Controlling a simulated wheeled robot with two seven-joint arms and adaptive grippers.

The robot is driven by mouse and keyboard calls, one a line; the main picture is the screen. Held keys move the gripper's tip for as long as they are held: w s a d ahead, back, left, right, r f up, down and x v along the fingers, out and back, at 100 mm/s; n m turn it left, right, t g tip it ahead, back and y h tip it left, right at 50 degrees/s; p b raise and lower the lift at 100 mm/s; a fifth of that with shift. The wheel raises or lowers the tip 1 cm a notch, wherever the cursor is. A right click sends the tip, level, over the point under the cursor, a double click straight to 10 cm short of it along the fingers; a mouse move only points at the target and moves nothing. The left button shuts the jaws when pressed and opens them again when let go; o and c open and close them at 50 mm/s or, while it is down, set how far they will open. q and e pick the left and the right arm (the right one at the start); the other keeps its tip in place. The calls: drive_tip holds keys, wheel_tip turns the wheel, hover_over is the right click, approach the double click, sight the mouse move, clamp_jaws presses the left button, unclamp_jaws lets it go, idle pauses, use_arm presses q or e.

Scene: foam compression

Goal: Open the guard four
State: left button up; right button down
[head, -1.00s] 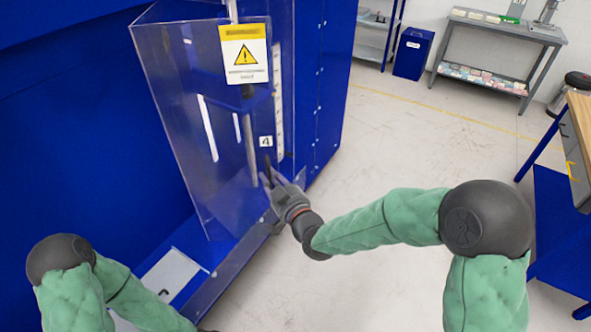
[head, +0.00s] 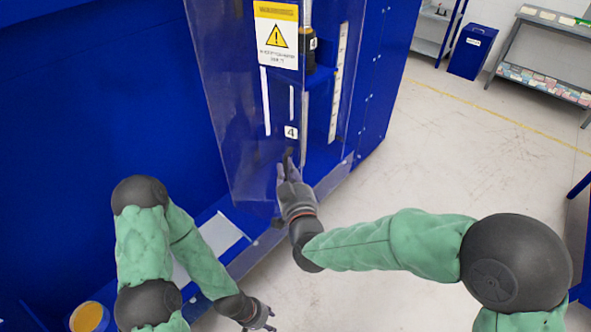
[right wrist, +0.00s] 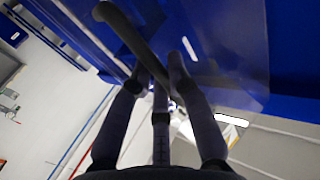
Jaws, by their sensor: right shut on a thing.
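Guard four is a clear panel (head: 232,110) on the blue machine, with a yellow warning sign (head: 277,35) and a small "4" label (head: 291,132). It stands partly swung out, its right edge left of the white scale strip inside. My right gripper (head: 287,168) is at its lower right edge, shut on the dark handle. The right wrist view shows the dark bar handle (right wrist: 130,42) at the fingers (right wrist: 160,95). My left gripper (head: 265,317) is low in the head view, apart from the guard; its jaw opening is too small to judge.
A black cylinder (head: 308,52) and the white scale strip (head: 338,85) stand inside the bay. A pale plate (head: 215,240) lies on the blue ledge. A yellow-topped container (head: 90,317) is at lower left. The grey floor (head: 430,150) at right is clear.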

idle(0.4)
drive_tip(key=c, duration=1.2)
unclamp_jaws()
drive_tip(key=v, duration=1.2)
